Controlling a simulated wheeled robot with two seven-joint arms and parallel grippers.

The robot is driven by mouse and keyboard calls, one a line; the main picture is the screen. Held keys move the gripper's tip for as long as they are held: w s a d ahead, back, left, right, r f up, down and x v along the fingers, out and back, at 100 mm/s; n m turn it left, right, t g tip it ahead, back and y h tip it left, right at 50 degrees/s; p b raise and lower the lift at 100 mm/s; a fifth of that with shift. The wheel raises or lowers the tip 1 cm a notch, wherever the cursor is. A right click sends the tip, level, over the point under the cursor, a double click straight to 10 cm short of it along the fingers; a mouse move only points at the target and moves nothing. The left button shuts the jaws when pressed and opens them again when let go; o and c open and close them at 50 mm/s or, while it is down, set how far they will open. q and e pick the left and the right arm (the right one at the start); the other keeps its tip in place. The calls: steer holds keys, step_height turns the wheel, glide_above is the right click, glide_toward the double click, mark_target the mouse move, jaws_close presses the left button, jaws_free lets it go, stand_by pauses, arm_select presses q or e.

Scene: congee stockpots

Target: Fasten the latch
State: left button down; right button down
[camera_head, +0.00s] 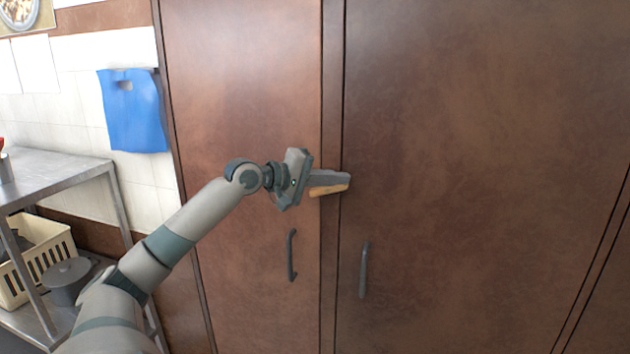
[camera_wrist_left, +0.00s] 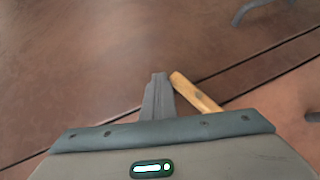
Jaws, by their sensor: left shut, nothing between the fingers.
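The latch is a light wooden bar (camera_head: 328,191) at the seam between two brown cabinet doors. In the head view it lies nearly level, slightly tilted, and appears to cross the strip between the doors. My left gripper (camera_head: 345,179) is shut and empty, its fingers just above the bar and partly covering it. In the left wrist view the bar (camera_wrist_left: 196,92) slants close beside the shut fingers (camera_wrist_left: 157,82); its lower end is hidden behind the gripper body. I cannot tell whether the fingers touch it. My right gripper is not in view.
The left door (camera_head: 240,80) and right door (camera_head: 470,150) look closed. Dark handles (camera_head: 291,255) (camera_head: 364,270) stick out below the latch. A metal table (camera_head: 60,168), a cream crate (camera_head: 22,270) and a blue hanging sheet (camera_head: 133,120) are at the left.

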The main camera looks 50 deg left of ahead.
arm_select(q)
steer(key=shift+f, duration=0.15)
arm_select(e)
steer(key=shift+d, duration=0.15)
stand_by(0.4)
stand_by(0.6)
